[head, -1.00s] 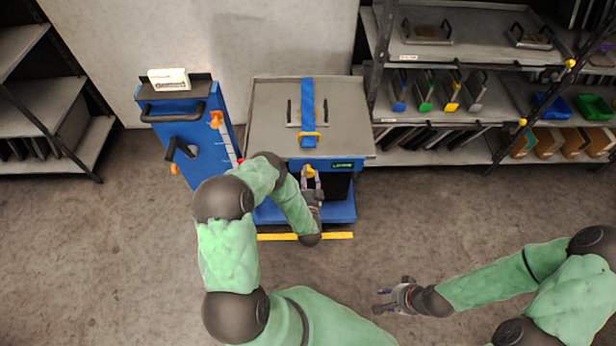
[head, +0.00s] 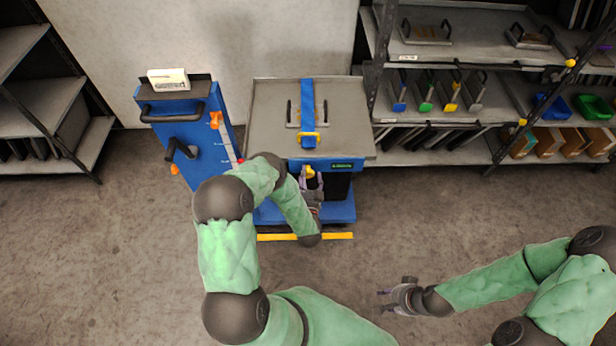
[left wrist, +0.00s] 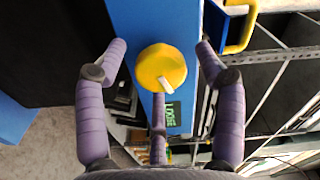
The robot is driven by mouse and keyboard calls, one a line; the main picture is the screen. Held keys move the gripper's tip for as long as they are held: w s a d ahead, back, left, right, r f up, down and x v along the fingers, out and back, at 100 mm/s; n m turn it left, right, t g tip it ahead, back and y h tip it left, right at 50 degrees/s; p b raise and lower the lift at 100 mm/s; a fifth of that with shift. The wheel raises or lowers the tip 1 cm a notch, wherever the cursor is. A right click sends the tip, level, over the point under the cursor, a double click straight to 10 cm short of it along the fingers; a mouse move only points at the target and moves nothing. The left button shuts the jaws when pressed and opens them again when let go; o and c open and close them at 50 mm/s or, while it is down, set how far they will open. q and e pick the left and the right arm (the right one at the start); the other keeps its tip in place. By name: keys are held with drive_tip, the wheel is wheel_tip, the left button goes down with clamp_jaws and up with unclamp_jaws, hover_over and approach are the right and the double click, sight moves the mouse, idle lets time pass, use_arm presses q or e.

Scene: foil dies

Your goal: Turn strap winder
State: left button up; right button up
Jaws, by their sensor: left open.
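The strap winder shows as a yellow round knob (head: 309,172) on the front of the blue-and-grey cart. In the left wrist view the knob (left wrist: 161,68) has a pale mark on its lower edge. My left gripper (head: 311,182) is open just in front of the knob, one finger on each side. In the left wrist view the fingers (left wrist: 160,60) stand clear of it. My right gripper (head: 384,300) is open and empty over the floor.
A blue panel (head: 200,150) with a black handle and orange knobs stands left of the cart. A small display (head: 342,165) with green lettering sits right of the knob. Shelves (head: 440,140) stand at the right. The floor in front is clear.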

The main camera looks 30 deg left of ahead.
use_arm(q)
drive_tip(key=v, duration=1.2)
